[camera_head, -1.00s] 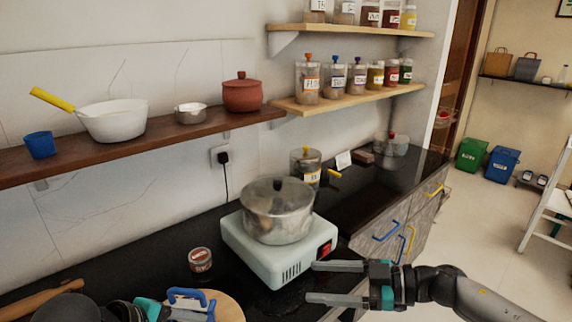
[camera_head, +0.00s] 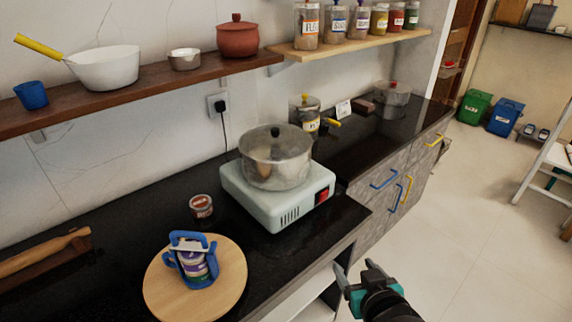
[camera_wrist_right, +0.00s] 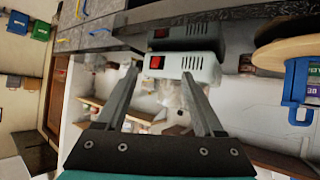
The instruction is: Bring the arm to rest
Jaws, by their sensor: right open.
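My right gripper (camera_head: 356,278) is at the bottom right of the head view, in front of the counter's front edge and apart from everything. It is open and empty; its two fingers stand apart in the right wrist view (camera_wrist_right: 165,95). Past the fingers in that view is the pale green stove (camera_wrist_right: 185,68) with its red switch. My left gripper is not in view.
A silver pot (camera_head: 276,158) sits on the stove (camera_head: 285,212). A round wooden board (camera_head: 225,285) bears a blue-handled item (camera_head: 192,262). A small tin (camera_head: 201,206) stands between. Drawer handles (camera_head: 384,179) stick out at right.

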